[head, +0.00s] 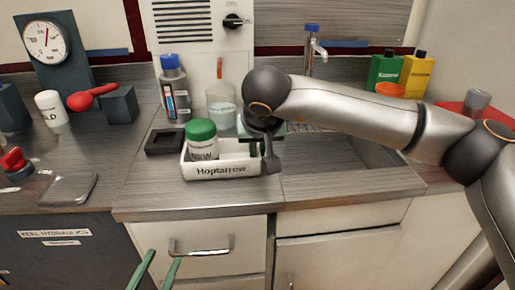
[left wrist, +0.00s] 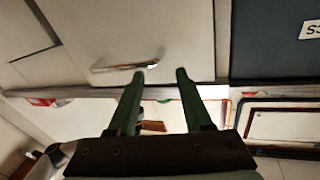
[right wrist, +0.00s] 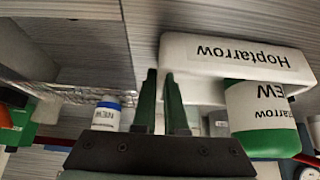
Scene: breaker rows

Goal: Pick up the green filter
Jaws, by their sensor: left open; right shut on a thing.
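The green filter (head: 202,143) is a white jar with a green cap and a "NEW" label. It stands upright at the left of a white tray (head: 222,171) marked "Hoptarrow" on the counter. In the right wrist view the filter (right wrist: 261,120) appears upside down, right of my fingers and apart from them. My right gripper (right wrist: 159,76) has its fingers close together at the tray's end wall (right wrist: 178,50) and appears shut on that wall. In the head view it is at the tray's right end, partly hidden by its wrist. My left gripper (head: 164,258) is open and empty before the drawer front.
A dark square holder (head: 164,141) sits left of the tray; a grey bottle (head: 174,88) and a glass beaker (head: 221,105) stand behind. The sink (head: 345,160) is to the right. A white "OLD" jar (head: 51,108) stands far left. A drawer handle (head: 202,247) is below the counter.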

